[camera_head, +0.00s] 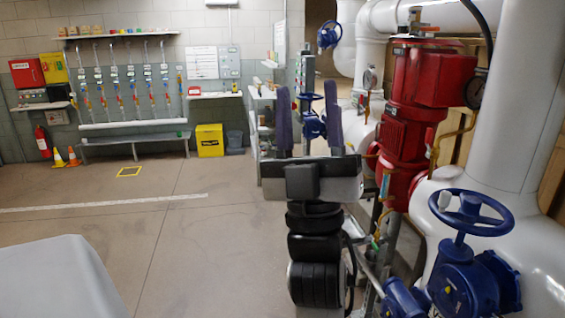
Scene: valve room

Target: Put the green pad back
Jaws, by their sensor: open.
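My gripper (308,88) is in the middle of the view, pointing up and away from me. Its two dark fingers stand wide apart, with nothing held between them. A blue handwheel behind shows through the gap. I cannot make out the green pad with certainty. A small green spot (179,134) shows on the right part of the low bench (133,140) at the back wall, too small to identify. My gripper is far from that bench.
Close on the right are a blue valve handwheel (471,212), a red pump (413,105) and thick white pipes (507,130). A shelf rack (262,120) stands behind my gripper. A yellow bin (209,140) and orange cones (73,156) stand by the back wall. The left floor is largely clear.

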